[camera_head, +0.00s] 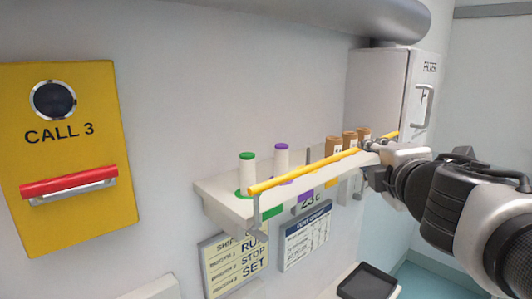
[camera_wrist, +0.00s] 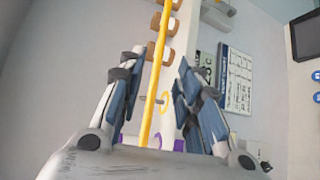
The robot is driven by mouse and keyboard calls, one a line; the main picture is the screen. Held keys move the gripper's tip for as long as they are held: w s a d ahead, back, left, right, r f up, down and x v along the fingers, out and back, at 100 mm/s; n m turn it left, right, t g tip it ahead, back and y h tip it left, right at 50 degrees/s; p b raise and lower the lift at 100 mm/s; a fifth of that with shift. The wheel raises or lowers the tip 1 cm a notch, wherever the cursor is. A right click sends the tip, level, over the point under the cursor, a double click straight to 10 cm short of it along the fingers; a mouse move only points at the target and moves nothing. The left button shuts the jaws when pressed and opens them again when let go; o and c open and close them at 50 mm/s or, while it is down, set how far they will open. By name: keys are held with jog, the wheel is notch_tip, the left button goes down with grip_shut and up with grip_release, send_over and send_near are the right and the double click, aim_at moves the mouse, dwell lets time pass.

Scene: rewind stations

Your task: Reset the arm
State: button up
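My arm reaches in from the right in the head view, with my gripper (camera_head: 374,160) at the right part of a white wall shelf (camera_head: 222,190). In the wrist view my gripper (camera_wrist: 157,75) has its two fingers spread apart, with nothing held. A yellow rail (camera_head: 300,172) runs along the front of the shelf. In the wrist view the rail (camera_wrist: 155,90) passes through the space between the fingers, touching neither finger visibly. I cannot tell whether it lies at fingertip depth. The fingertips are hard to make out in the head view.
The shelf holds a green-capped bottle (camera_head: 247,170), a purple-capped bottle (camera_head: 281,160) and several brown-capped ones (camera_head: 334,146). A yellow CALL 3 panel (camera_head: 68,160) is at left, a FILTER cabinet (camera_head: 385,90) behind. A pipe (camera_head: 320,18) crosses above; a dark tray (camera_head: 368,282) lies below.

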dwell(0.3)
jog(key=s+f+m+g+h+b, duration=0.1)
jog(key=s+f+m+g+b, duration=0.2)
jog(key=f, duration=0.5)
jog(key=s+d+f+m+g+h+b, duration=0.1)
jog(key=s+f+m+b, duration=0.2)
jog(key=s+f+m, duration=0.3)
jog(key=s+f+m+g+h+b, duration=0.1)
jog(key=s+f+m+g+b, duration=0.2)
jog(key=f, duration=0.6)
jog(key=s+a+f+m+g+y+b, duration=0.2)
jog(key=s+a+f, duration=0.3)
jog(key=f, duration=0.4)
jog(key=s+a+f+m+g+y+b, duration=0.2)
jog(key=s+a+f+m+y+b, duration=0.1)
jog(key=s+a+f, duration=0.3)
notch_tip(320, 180, down, 3)
jog(key=shift+s+r+m, duration=0.1)
jog(key=shift+s+m, duration=0.5)
jog(key=shift+s, duration=0.55)
